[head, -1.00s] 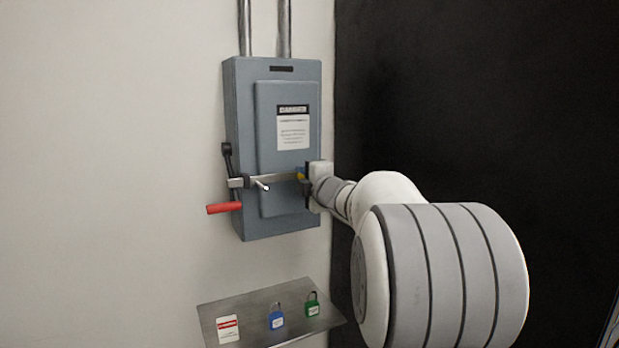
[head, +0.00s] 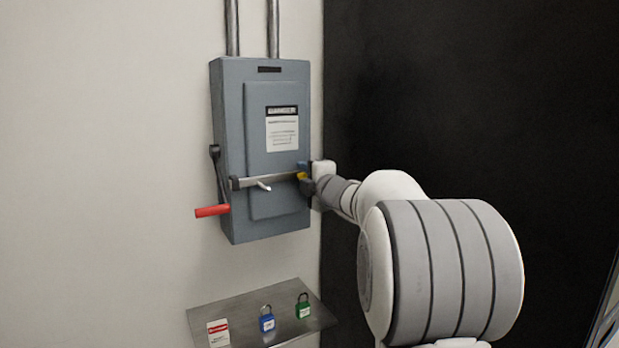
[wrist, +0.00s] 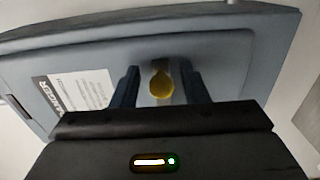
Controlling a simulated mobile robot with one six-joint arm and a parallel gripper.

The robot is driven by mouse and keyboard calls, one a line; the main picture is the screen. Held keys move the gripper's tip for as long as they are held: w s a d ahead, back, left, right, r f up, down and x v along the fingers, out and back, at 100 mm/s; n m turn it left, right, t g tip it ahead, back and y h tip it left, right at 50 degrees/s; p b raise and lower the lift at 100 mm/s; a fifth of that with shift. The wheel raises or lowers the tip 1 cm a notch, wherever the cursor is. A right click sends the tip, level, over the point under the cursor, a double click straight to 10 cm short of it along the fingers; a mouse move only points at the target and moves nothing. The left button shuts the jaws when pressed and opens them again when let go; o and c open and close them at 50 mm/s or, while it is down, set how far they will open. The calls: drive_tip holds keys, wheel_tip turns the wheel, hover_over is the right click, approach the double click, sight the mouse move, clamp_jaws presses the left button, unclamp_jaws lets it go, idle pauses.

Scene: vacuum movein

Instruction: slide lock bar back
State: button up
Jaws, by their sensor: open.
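The lock bar (head: 250,181) is a thin metal bar lying level across the front of a grey switch box (head: 232,120). A small pale peg (head: 264,185) sticks out of it. A yellow knob (head: 301,176) is at its right end. My gripper (head: 305,175) is at this end, by the box's right edge. In the wrist view the yellow knob (wrist: 161,84) sits between the two dark fingers of my open gripper (wrist: 160,88), with small gaps at both sides.
A lever with a red handle (head: 212,211) is on the box's left side. Below, a metal shelf (head: 230,312) holds a red-and-white tag (head: 218,333), a blue padlock (head: 267,322) and a green padlock (head: 303,309). A dark panel (head: 430,90) fills the right.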

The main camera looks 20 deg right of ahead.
drive_tip(key=shift+s+d+f, duration=0.1)
drive_tip(key=shift+s+d, duration=0.05)
drive_tip(key=shift+s, duration=0.1)
drive_tip(key=s+b, duration=0.2)
drive_tip(key=s, duration=0.5)
drive_tip(key=shift+s+d, duration=0.15)
drive_tip(key=shift+d, duration=0.1)
drive_tip(key=s+a+f+m+g, duration=0.5)
drive_tip(key=s+f, duration=0.3)
drive_tip(key=s, duration=0.2)
drive_tip(key=s+a+f+m+g+h, duration=0.1)
drive_tip(key=s+a+f+m+g, duration=0.4)
drive_tip(key=s+f, duration=0.4)
drive_tip(key=s+a+f+m+g, duration=0.4)
drive_tip(key=s+a+f+m, duration=0.2)
drive_tip(key=s+f+m, duration=0.3)
drive_tip(key=s, duration=0.2)
drive_tip(key=shift+s+a+f+g+h, duration=0.2)
drive_tip(key=shift+s+g+h, duration=0.2)
